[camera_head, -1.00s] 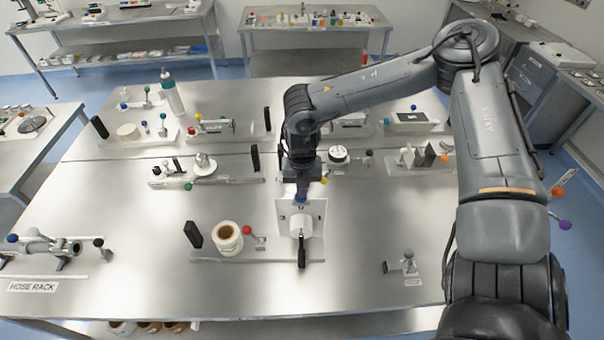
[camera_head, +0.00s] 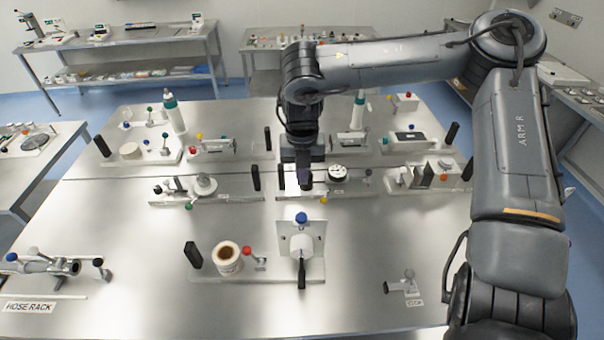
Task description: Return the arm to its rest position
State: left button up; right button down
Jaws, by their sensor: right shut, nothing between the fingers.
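My right arm comes in from the right edge and reaches over the middle of the steel table (camera_head: 150,255). Its right gripper (camera_head: 304,184) points down, shut and empty. It hangs above the table, behind and clear of a white block with a blue knob (camera_head: 301,218) and a black handle. The left gripper is not in view.
A tape roll (camera_head: 228,258) with a red-knobbed lever stands left of the white block. Fixtures with coloured knobs, such as a round dial (camera_head: 337,172), line the back rows. A hose rack (camera_head: 42,263) is at the front left.

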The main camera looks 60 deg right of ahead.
jog(key=shift+r, duration=0.15)
dwell(0.3)
jog(key=s+a+f+m+y+p, duration=0.2)
jog(key=s+a+f+y+p, duration=0.55)
jog(key=a+f, duration=0.65)
jog(key=a+f+m+t+y, duration=0.2)
jog(key=a+f+t+y, duration=0.15)
jog(key=a, duration=0.65)
jog(key=w+a+r+m+t+h+p, duration=0.3)
jog(key=w+a+r+m+t+h, duration=0.25)
jog(key=m, duration=0.45)
jog(key=s+d+f+m+g+h, duration=0.2)
jog(key=s+d+m+g+h, duration=0.2)
jog(key=s+m, duration=0.4)
jog(key=shift+s+d+g+h, duration=0.25)
jog(key=shift+s+g+h, duration=0.15)
jog(key=shift+g+h, duration=0.25)
